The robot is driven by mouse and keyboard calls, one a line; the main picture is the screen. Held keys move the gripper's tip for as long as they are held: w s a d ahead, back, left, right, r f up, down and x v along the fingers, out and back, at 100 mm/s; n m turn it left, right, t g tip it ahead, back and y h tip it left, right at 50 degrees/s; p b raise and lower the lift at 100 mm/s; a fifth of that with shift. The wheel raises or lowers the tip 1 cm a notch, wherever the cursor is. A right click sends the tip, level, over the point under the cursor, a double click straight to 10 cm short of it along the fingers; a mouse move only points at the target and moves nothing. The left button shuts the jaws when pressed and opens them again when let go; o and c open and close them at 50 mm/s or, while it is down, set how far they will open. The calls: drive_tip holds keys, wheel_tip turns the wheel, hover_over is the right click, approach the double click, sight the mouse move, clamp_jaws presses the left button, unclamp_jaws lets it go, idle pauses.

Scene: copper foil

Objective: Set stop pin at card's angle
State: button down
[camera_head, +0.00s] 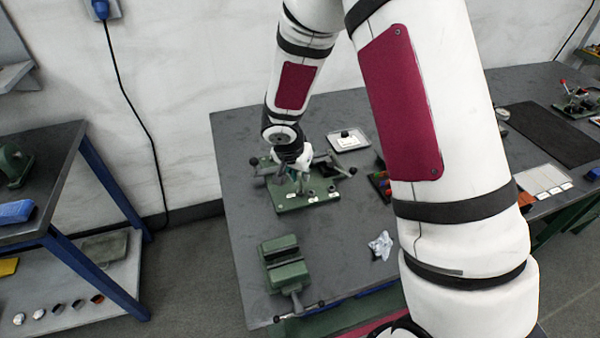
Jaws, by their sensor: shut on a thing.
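My gripper (295,172) is at the far left of the table, pointing down over a green fixture plate (292,204). The fixture carries dark levers on both sides and several small posts and pale labels along its front. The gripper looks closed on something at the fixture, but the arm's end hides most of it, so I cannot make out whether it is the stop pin. A white card or tray (358,140) with a small dark knob lies behind the fixture to the right. Any angle written on it is too small to read.
A green vise (285,266) stands at the table's front left, with crumpled foil (381,245) to its right. A dark mat (550,133) and pale cards (543,180) lie on the right. A blue-legged side bench (95,185) stands left, across a gap.

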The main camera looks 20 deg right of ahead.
drive_tip(key=shift+f+b, duration=1.45)
drive_tip(key=shift+b, duration=0.05)
idle(2.5)
drive_tip(key=c, duration=1.8)
unclamp_jaws()
drive_tip(key=shift+c, duration=0.2)
drive_tip(key=shift+r+p, duration=0.9)
drive_tip(key=shift+r, duration=0.6)
drive_tip(key=o, duration=0.5)
drive_tip(key=shift+o, duration=0.2)
